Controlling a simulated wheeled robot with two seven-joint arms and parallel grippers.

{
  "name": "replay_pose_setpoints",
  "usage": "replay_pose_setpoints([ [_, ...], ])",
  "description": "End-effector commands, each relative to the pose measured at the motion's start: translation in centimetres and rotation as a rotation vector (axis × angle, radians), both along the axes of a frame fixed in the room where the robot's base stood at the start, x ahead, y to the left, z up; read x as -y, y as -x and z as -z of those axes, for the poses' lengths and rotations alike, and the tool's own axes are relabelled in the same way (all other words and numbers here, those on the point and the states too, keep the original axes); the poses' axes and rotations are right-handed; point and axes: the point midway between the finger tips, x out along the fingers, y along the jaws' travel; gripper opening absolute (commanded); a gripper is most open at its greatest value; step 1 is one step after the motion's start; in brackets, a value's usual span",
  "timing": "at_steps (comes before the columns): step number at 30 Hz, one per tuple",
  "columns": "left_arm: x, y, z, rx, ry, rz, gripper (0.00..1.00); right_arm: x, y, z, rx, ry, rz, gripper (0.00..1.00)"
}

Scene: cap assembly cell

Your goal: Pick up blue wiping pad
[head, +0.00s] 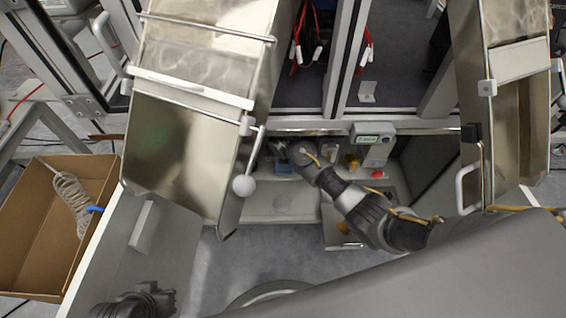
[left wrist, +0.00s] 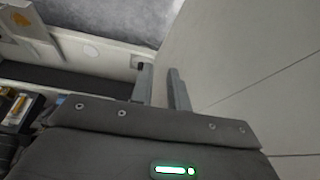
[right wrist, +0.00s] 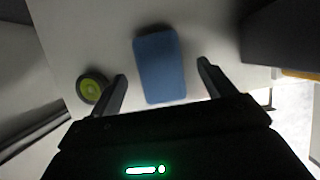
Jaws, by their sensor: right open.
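The blue wiping pad (right wrist: 160,66) lies flat on a light surface in the right wrist view. My right gripper (right wrist: 162,72) is open, with one finger on each side of the pad and gaps between fingers and pad. In the head view the pad (head: 284,167) shows as a small blue patch on the shelf, beside my right gripper (head: 272,147), which reaches in from the right. My left gripper (left wrist: 160,75) has its fingers apart and empty in the left wrist view, near a pale wall. In the head view only part of my left arm shows at the bottom left.
A round yellow-green and black item (right wrist: 92,86) lies left of the pad. A metal chute (head: 190,130) with a white ball-ended lever (head: 244,186) hangs close by. A small grey device (head: 373,140) and a red button (head: 378,173) stand to the right. A cardboard box (head: 40,220) is at left.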

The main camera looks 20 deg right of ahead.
Motion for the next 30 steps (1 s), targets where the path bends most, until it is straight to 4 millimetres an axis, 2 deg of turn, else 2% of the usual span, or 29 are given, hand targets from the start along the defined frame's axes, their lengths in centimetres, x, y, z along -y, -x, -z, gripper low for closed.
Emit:
replay_pose_setpoints([
  [1,0.4,-0.8,0.1,0.043,0.009,0.012,0.17,0.1,0.0,1.1,-0.004,0.001,0.001,0.82],
  [6,1.4,-2.4,-0.6,0.142,0.030,0.040,0.17,0.2,-0.5,2.0,-0.002,0.002,0.000,0.82],
  [15,1.6,-2.8,-0.9,0.164,0.035,0.045,0.17,0.2,-0.6,2.1,-0.001,0.002,0.001,0.82],
  [26,1.6,-2.7,-0.9,0.163,0.035,0.045,0.17,0.2,-0.6,2.1,-0.002,0.002,0.001,0.35],
  [30,1.6,-2.7,-0.9,0.163,0.035,0.045,0.17,0.2,-0.6,2.1,-0.001,0.002,0.001,0.32],
])
